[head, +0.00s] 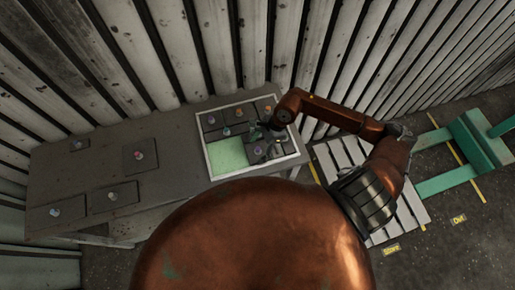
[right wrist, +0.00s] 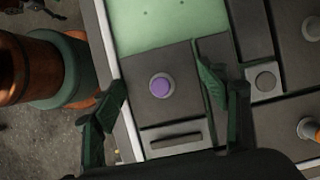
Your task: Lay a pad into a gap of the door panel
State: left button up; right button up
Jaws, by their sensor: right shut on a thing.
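The door panel is a white-rimmed frame (head: 207,158) on the table, with a bare light green gap (head: 228,154) at its near left. Several dark grey pads with knobs fill other parts of it. My right gripper (head: 264,146) is over the panel's near right part. In the right wrist view, the gripper (right wrist: 162,92) is shut on a square grey pad with a purple knob (right wrist: 160,86), one finger on each side. This pad borders the green area (right wrist: 165,22); I cannot tell if it lies flush or slightly raised. My left gripper is not in view.
On the grey table (head: 165,195) to the left lie several loose pads, among them a square one (head: 139,155) and a front-left one (head: 55,211). A corrugated wall (head: 170,50) stands close behind. A slatted pallet (head: 345,155) and green metal frame (head: 480,145) are at right.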

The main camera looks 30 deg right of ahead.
jog(key=o, duration=1.2)
jog(key=shift+o, duration=0.9)
jog(key=shift+o, duration=1)
jog(key=shift+r+p, duration=1.6)
jog(key=shift+r, duration=1.95)
jog(key=shift+f, duration=0.1)
